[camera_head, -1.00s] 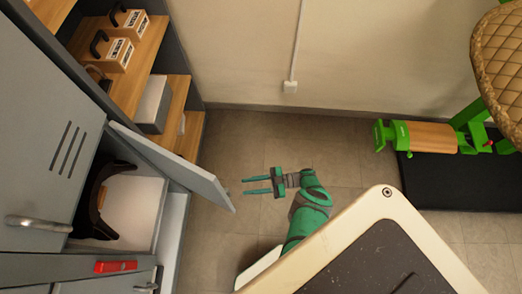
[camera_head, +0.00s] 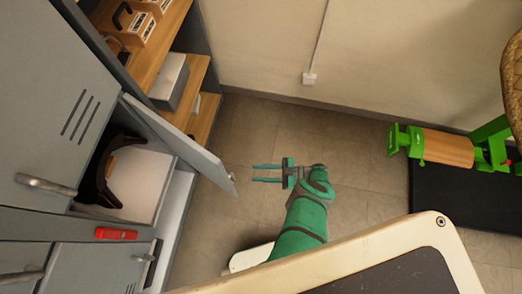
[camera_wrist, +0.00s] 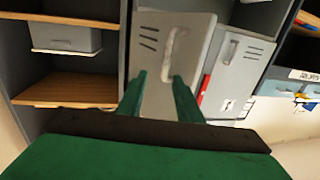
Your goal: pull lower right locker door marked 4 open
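A grey locker door (camera_head: 185,143) stands swung open at the right side of the lockers; I cannot read its number. Below it in the head view is a closed grey door (camera_head: 95,268) with a handle (camera_head: 150,252). No 4 is legible on either. My gripper (camera_head: 254,173) is open and empty, just right of the open door's free edge and apart from it. In the wrist view, my fingers (camera_wrist: 158,76) point at a grey door with slits and a handle (camera_wrist: 172,52). Another door with a handle (camera_wrist: 231,46) is to its right.
The open compartment holds a dark curved piece (camera_head: 104,172). A red item (camera_head: 116,234) sits on the locker front. Wooden shelves (camera_head: 188,92) adjoin the lockers. A green stand (camera_head: 440,147) is at right. Floor (camera_head: 270,125) around my gripper is clear.

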